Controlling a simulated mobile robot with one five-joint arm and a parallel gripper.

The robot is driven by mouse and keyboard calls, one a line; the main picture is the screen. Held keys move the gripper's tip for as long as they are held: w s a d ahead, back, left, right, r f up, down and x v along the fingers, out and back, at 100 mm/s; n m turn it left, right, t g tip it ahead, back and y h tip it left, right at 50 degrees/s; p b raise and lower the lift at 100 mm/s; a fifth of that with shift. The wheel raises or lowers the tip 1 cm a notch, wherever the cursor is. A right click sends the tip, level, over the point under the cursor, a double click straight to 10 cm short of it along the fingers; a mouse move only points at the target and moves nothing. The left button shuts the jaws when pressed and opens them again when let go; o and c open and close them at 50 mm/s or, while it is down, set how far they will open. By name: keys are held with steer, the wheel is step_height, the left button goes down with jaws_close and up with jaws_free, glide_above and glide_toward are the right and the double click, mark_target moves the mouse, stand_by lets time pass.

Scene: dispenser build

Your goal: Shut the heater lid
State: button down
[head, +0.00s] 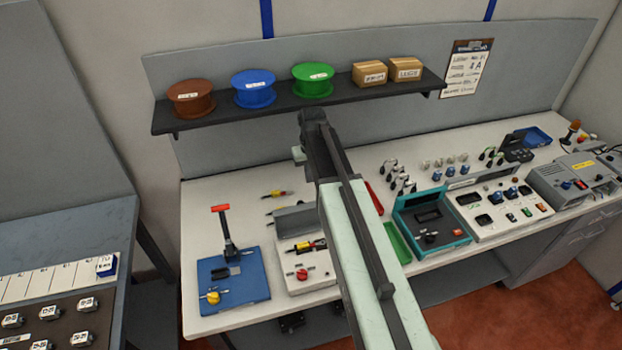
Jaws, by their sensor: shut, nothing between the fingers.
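The heater appears to be the pale box (316,279) with a red knob on its front, standing on the white bench. Its grey lid (297,219) appears raised at the back of the box. A yellow-and-black tool (303,248) lies on its top. My gripper (312,118) is shut and empty at the far end of my arm, in front of the wall panel near the shelf. It shows above and behind the box in the picture, apart from the lid. My arm hides the bench right of the box.
A blue base (240,287) with a red-topped lever stands left of the box. A teal case (456,237) and a button panel stand to the right. A shelf (400,117) with spools and cartons hangs behind. Small tools lie on the bench (350,305).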

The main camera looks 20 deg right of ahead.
step_height(320, 180, down, 8)
steer(key=b, duration=0.7)
steer(key=s+r+p, duration=0.2)
steer(key=s, duration=0.1)
steer(key=shift+s, duration=0.2)
